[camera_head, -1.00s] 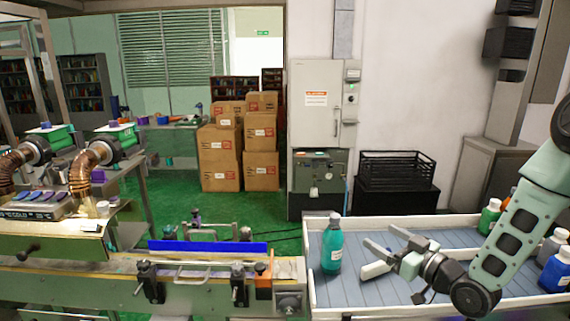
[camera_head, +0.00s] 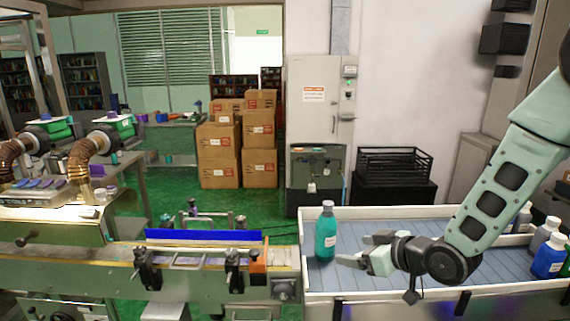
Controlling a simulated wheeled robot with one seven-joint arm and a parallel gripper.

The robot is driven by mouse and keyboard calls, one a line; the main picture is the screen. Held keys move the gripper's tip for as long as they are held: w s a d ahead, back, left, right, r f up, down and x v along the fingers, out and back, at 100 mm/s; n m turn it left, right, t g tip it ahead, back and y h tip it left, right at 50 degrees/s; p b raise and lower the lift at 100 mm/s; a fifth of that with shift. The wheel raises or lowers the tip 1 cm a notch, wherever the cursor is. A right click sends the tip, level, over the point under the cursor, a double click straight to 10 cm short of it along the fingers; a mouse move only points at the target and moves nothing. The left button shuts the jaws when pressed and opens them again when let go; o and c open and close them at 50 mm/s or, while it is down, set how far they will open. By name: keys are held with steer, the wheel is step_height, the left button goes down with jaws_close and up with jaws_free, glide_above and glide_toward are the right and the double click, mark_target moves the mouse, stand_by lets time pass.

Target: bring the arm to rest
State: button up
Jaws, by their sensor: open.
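My gripper (camera_head: 362,250) is open and empty over the right-hand tray, its fingers pointing left. My arm reaches it from the upper right. A teal bottle (camera_head: 326,236) with a grey cap stands upright at the tray's left end, just left of the fingertips. A gap shows between the bottle and the fingers.
The tray (camera_head: 400,212) has pale raised walls and a grey slatted floor. A grey cabinet (camera_head: 315,115) stands behind.

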steer(key=s+a+g+h+b, duration=0.1)
steer(key=s+g+h+b, duration=0.2)
steer(key=s, duration=1.3)
steer(key=s+a+g+h+b, duration=0.1)
steer(key=s+g+h+b, duration=0.2)
steer(key=s+g, duration=0.4)
steer(key=s, duration=0.9)
steer(key=shift+a+f+h, duration=0.3)
steer(key=shift+a+h, duration=0.1)
